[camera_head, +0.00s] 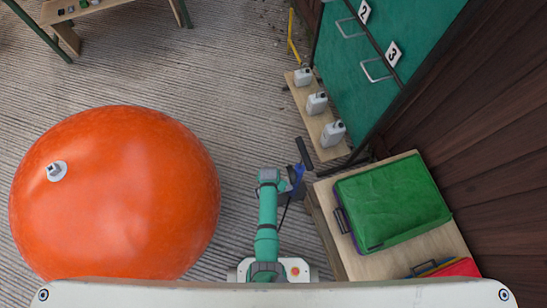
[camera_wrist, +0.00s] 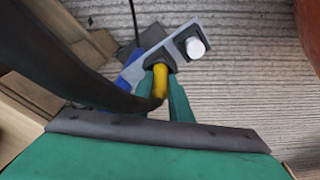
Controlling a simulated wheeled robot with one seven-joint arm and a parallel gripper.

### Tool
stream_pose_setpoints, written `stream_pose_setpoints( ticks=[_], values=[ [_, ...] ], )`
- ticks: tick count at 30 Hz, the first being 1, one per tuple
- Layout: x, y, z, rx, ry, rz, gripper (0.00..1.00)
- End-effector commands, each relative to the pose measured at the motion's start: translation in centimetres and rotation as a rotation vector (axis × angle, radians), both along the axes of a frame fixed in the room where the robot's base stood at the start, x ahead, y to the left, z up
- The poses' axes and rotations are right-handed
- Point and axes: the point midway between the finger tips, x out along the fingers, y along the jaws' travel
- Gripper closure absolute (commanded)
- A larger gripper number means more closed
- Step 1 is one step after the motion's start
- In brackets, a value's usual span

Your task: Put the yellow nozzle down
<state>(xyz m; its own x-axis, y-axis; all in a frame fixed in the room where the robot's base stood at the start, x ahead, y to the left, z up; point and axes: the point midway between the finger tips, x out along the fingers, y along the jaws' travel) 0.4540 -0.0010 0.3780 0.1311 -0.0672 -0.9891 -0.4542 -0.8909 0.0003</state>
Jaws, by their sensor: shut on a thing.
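The yellow nozzle (camera_wrist: 160,82) is between the two green fingers of my gripper (camera_wrist: 162,88) in the wrist view, and the gripper is shut on it. A thick black curved part, like a hose, runs from the upper left to the nozzle's near end. A grey and blue piece with a white round cap (camera_wrist: 195,46) lies just beyond the fingertips. I cannot tell whether the nozzle touches it. In the head view my gripper (camera_head: 287,187) is beside a blue piece (camera_head: 298,172); the nozzle cannot be made out there.
A large orange ball (camera_head: 120,195) fills the left. A wooden table (camera_head: 432,250) with a green case (camera_head: 392,203) stands right. A low bench (camera_head: 325,135) with white jugs (camera_head: 334,133) is ahead, beside green numbered doors (camera_head: 385,45). The grey ribbed floor between is mostly clear.

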Motion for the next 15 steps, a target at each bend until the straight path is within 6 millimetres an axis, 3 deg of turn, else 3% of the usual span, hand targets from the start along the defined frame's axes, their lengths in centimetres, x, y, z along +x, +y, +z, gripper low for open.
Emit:
stream_pose_setpoints(
  ticks=[4, 15],
  values=[
    [0.02, -0.11, -1.2, -0.001, -0.001, -0.001, 1.0],
    [0.02, -0.08, -1.49, 0.0, -0.001, 0.0, 1.0]
  ],
)
